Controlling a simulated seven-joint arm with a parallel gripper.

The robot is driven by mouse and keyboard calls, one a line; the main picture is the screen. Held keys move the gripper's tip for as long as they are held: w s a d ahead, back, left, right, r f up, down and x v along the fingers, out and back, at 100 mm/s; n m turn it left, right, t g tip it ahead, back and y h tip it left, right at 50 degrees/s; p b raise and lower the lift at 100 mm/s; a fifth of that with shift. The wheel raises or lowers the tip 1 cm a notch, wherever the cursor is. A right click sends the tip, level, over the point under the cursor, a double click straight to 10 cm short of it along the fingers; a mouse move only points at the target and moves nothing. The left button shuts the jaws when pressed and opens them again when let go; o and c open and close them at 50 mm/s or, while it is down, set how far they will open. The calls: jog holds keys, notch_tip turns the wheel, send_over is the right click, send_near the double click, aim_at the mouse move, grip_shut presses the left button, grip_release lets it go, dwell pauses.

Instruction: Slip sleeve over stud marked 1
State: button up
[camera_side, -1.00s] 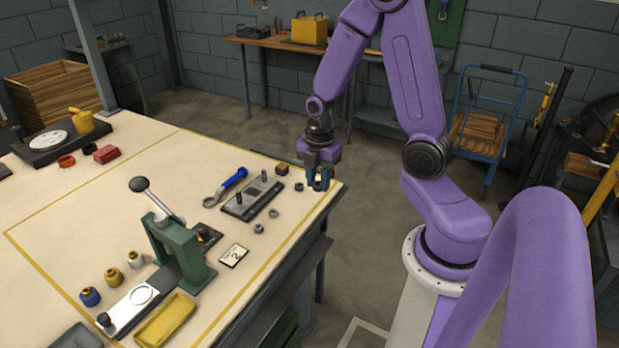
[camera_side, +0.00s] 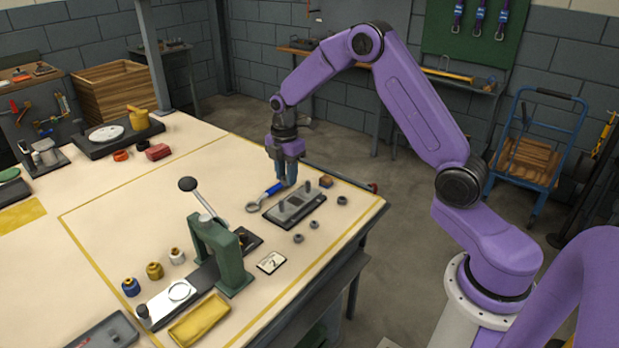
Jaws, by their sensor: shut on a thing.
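My gripper (camera_side: 288,181) points down, shut on a small piece that I take to be the sleeve. The fingers mostly hide it and its outline cannot be made out. The fingertips show just behind the dark stud plate (camera_side: 283,218), in line with its far left edge. How high they are above the table is hard to tell. Two upright studs show on the plate, a nearer left stud (camera_side: 282,206) and a farther right stud (camera_side: 307,186). The stud markings are too small to read. No sleeve shows on either stud.
A blue-handled wrench (camera_side: 265,198) lies left of the plate, close to my fingers. A green lever press (camera_side: 222,255) and a small card (camera_side: 271,262) are in front.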

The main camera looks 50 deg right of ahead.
jog(key=shift+w+a+f, duration=0.1)
jog(key=shift+w+a, duration=0.1)
jog(key=shift+w, duration=0.25)
jog(key=shift+w+a+f, duration=0.1)
jog(key=shift+w+a, duration=0.05)
jog(key=shift+w, duration=0.3)
send_over(282, 211)
jog(key=shift+w+d+f, duration=0.1)
jog(key=shift+f, duration=1.2)
jog(key=shift+w+d+f, duration=0.1)
jog(key=shift+f, duration=1.15)
jog(key=shift+f, duration=2.45)
jog(key=o, duration=1.1)
jog(key=shift+r, duration=4.7)
